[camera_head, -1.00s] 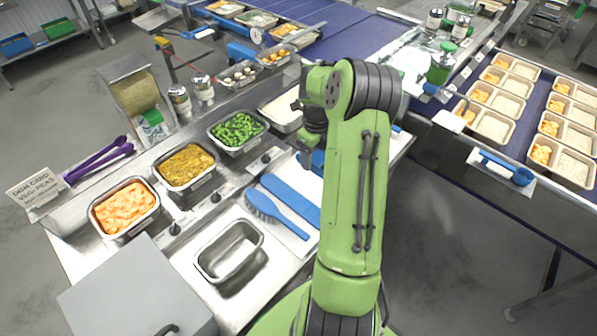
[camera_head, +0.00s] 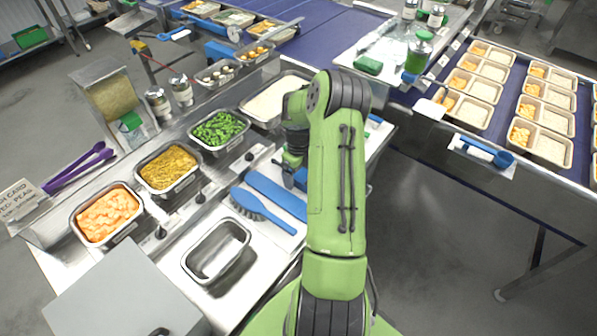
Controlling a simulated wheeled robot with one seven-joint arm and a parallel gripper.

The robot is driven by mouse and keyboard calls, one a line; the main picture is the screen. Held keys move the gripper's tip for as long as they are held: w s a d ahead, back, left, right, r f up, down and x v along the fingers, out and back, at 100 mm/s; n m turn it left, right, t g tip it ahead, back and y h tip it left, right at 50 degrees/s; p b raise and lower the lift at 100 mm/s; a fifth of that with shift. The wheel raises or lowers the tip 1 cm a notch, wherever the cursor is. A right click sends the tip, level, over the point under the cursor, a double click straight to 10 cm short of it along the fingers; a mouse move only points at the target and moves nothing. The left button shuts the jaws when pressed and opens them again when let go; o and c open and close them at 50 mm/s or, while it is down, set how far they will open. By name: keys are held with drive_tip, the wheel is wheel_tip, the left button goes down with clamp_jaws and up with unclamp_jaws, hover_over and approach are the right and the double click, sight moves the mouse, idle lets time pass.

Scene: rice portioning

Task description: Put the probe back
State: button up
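I cannot pick out the probe with certainty. My green arm reaches over the steel counter (camera_head: 168,268), and its wrist points down at my gripper (camera_head: 296,177), just right of the blue scraper (camera_head: 276,195). A small blue part shows at the gripper's end; I cannot tell whether it is a finger or a held thing. The fingertips are too small and partly hidden by my arm, so open or shut does not show. The counter behind my forearm is partly hidden.
A blue brush (camera_head: 258,209) and an empty steel pan (camera_head: 217,250) lie left of my arm. Pans of peas (camera_head: 220,128), yellow food (camera_head: 168,168), orange food (camera_head: 108,215) and rice (camera_head: 273,102) line the counter. A blue scoop (camera_head: 487,151) lies beside the right conveyor.

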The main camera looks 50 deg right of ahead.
wheel_tip(320, 180, up, 12)
drive_tip(key=a+r+n+h, duration=0.2)
drive_tip(key=a+r+n, duration=0.7)
drive_tip(key=s+a+r+n+t, duration=0.2)
drive_tip(key=s+a+r+n, duration=0.1)
drive_tip(key=a+r+n, duration=0.5)
drive_tip(key=s+a+n+t+y, duration=0.2)
drive_tip(key=s+a+n, duration=1)
drive_tip(key=n, duration=0.6)
drive_tip(key=shift+s+a+t+p, duration=0.35)
drive_tip(key=shift+s+t+p, duration=0.1)
drive_tip(key=shift+s+t, duration=0.45)
drive_tip(key=shift+s+r, duration=0.1)
drive_tip(key=shift+s, duration=0.05)
